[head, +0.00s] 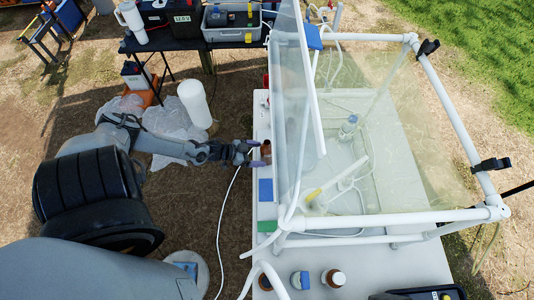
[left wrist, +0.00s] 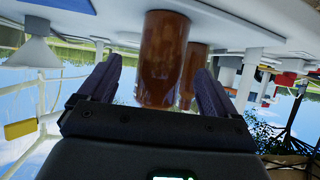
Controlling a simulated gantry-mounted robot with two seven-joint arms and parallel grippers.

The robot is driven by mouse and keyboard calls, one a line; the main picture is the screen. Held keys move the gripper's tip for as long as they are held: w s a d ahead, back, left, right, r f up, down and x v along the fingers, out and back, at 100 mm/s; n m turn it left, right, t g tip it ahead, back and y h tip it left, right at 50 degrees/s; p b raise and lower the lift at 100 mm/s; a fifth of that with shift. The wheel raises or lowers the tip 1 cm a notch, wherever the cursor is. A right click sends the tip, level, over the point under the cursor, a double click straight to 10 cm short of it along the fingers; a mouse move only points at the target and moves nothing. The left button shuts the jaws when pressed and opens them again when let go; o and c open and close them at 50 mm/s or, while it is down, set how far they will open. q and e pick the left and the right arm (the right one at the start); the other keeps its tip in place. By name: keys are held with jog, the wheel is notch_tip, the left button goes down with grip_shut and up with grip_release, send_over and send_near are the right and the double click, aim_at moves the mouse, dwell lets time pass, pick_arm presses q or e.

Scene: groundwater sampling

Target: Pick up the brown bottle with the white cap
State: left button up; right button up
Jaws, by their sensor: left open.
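A brown bottle (head: 266,147) stands at the left edge of the white table, right at my left gripper (head: 254,152). In the left wrist view, which is upside down, the brown bottle (left wrist: 161,60) lies between the two spread fingers of the left gripper (left wrist: 157,90), with gaps at its sides. I cannot make out a white cap on it. A second brown bottle (left wrist: 193,65) shows partly hidden behind it. Another brown bottle with a white top (head: 334,278) stands near the table's front edge. My right gripper is not in view.
A clear-walled frame of white pipes (head: 390,216) stands on the white table (head: 420,262), close right of the gripper. A blue item (head: 265,190) and a blue-and-white container (head: 300,280) are nearby. A white hose (head: 222,215) hangs along the left side.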

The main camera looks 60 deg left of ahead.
pick_arm(q)
jog(key=shift+b+x, duration=0.35)
jog(key=shift+x, duration=2.15)
jog(key=shift+w+a+r, duration=0.1)
jog(key=c, duration=1.2)
